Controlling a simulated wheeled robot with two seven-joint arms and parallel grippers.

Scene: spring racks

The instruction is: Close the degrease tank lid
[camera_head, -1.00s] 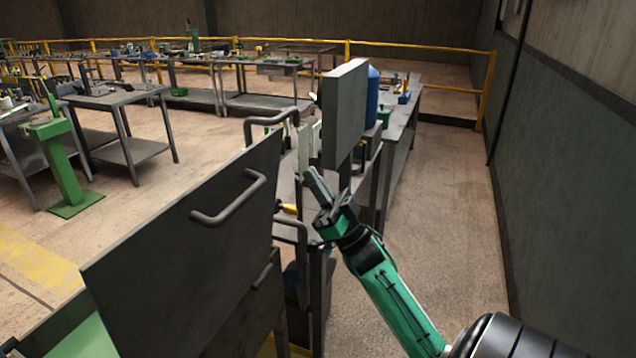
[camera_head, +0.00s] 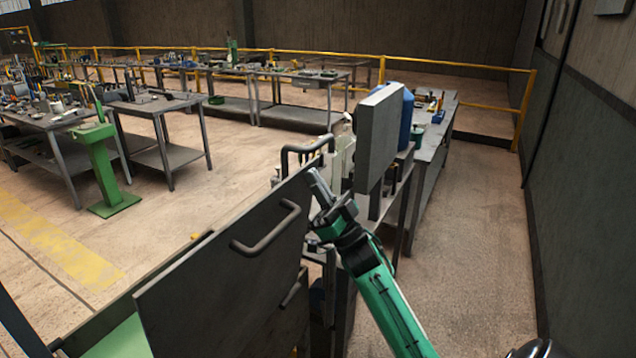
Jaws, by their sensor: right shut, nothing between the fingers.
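The degrease tank lid is a dark grey panel (camera_head: 225,285) with a bar handle (camera_head: 266,228), standing raised and tilted at the lower middle of the head view. The green tank (camera_head: 115,340) shows partly below and left of it. My right gripper (camera_head: 318,183) is shut and empty, by the lid's upper right corner. I cannot tell whether it touches the lid. My left gripper is not in view.
Behind my right gripper stand a grey upright panel (camera_head: 380,138) and a blue container (camera_head: 406,118) by a long bench (camera_head: 436,140). A green pedestal (camera_head: 103,172) and worktables are at left. The floor at right is clear, beside the wall.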

